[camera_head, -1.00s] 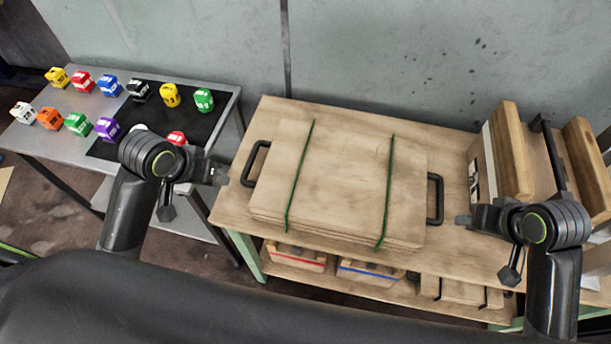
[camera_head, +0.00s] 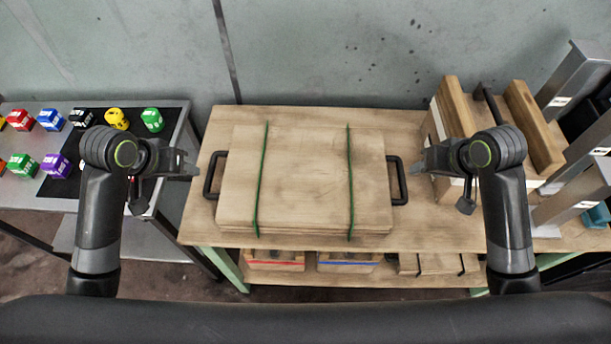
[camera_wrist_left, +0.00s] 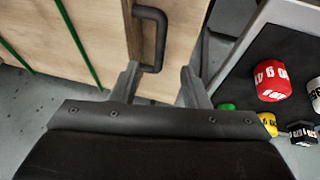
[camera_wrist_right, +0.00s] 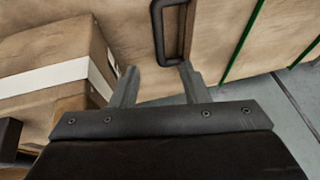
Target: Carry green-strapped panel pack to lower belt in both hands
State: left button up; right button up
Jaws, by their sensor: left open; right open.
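The panel pack (camera_head: 305,180) is a flat stack of wooden panels with two green straps. It lies on the wooden table, with a black handle on its left (camera_head: 214,175) and one on its right (camera_head: 398,180). My left gripper (camera_head: 193,168) is open, just left of the left handle; in the left wrist view that handle (camera_wrist_left: 161,40) shows beyond the open fingers. My right gripper (camera_head: 422,166) is open, just right of the right handle; in the right wrist view that handle (camera_wrist_right: 157,35) shows beyond the fingers. Neither gripper holds anything. I see no belt.
A wooden crate with upright boards (camera_head: 455,120) stands close to my right gripper. Grey metal posts (camera_head: 575,150) rise at the far right. A metal side table (camera_head: 170,205) with several coloured cubes is at left. Boxes with red (camera_head: 275,262) and blue (camera_head: 348,264) stripes sit on the shelf below.

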aim_at(208, 177)
pick_arm(q)
jog(key=x, duration=1.3)
jog(key=shift+w+d+f, duration=0.1)
jog(key=shift+w+f, duration=0.05)
jog(key=shift+f, duration=0.05)
pick_arm(e)
jog(key=x, duration=1.3)
jog(key=shift+w+f, duration=0.1)
jog(key=shift+f, duration=0.1)
pick_arm(q)
grip_shut()
pick_arm(e)
grip_shut()
pick_arm(q)
jog(key=shift+w+r, duration=0.2)
jog(key=shift+r, duration=0.05)
pick_arm(e)
jog(key=shift+w+r, duration=0.25)
